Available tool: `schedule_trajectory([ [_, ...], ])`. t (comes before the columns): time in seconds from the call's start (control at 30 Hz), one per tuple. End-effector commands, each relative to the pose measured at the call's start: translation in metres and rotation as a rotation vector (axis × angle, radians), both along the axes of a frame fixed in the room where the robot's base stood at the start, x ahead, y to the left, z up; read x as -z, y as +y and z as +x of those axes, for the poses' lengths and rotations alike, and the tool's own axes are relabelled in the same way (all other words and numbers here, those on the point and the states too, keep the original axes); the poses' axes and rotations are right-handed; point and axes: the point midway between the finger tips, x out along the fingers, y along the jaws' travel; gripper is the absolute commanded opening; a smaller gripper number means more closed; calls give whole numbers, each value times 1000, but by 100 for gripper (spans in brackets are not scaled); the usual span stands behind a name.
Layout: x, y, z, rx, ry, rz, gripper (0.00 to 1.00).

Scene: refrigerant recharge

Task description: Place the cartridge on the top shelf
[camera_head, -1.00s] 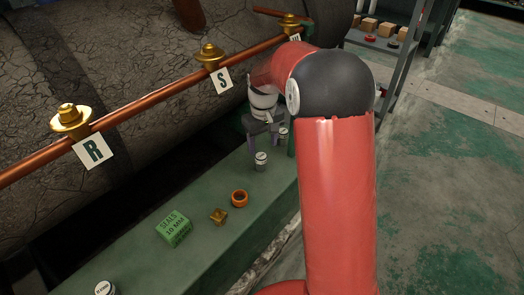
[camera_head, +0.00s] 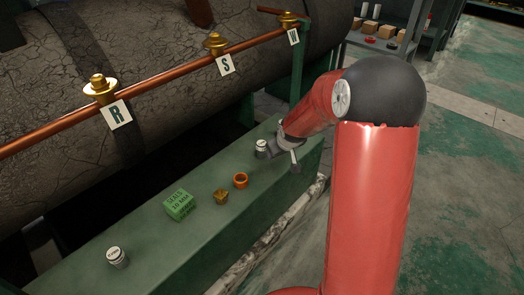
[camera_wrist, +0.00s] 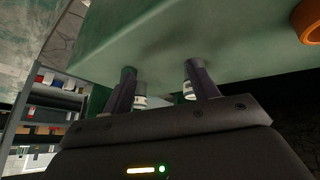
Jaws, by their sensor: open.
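A small grey-white cylinder (camera_head: 262,148) stands upright on the green bench (camera_head: 225,225), close to the left side of my gripper (camera_head: 282,154) in the head view. A similar lettered cylinder (camera_head: 117,257) stands at the bench's near left end. Which one is the cartridge I cannot tell. In the wrist view my gripper (camera_wrist: 160,67) is open, its fingers apart. Two pale cylinders, a left one (camera_wrist: 140,101) and a right one (camera_wrist: 189,90), show beside the inner sides of the fingers; contact is unclear. The shelf unit (camera_head: 378,44) is at the upper right.
A green seals box (camera_head: 180,204), a brass fitting (camera_head: 221,196) and an orange ring (camera_head: 240,181) lie on the bench. A copper pipe (camera_head: 160,98) with tagged brass valves runs behind. The shelf top carries several boxes, a red disc (camera_head: 370,39) and a black disc (camera_head: 391,44).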

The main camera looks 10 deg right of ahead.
Motion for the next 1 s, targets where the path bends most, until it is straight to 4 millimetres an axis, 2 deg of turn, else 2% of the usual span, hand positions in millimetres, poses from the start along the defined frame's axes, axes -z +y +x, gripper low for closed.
schedule_trajectory([
  [0.27, 7, 7, -2, -47, -254, 93, 59],
  [0.5, -8, 28, -16, -101, -488, 239, 59],
  [0.67, -17, 37, -22, -121, -564, 296, 59],
  [1.0, -7, 46, 9, -123, -576, 305, 59],
])
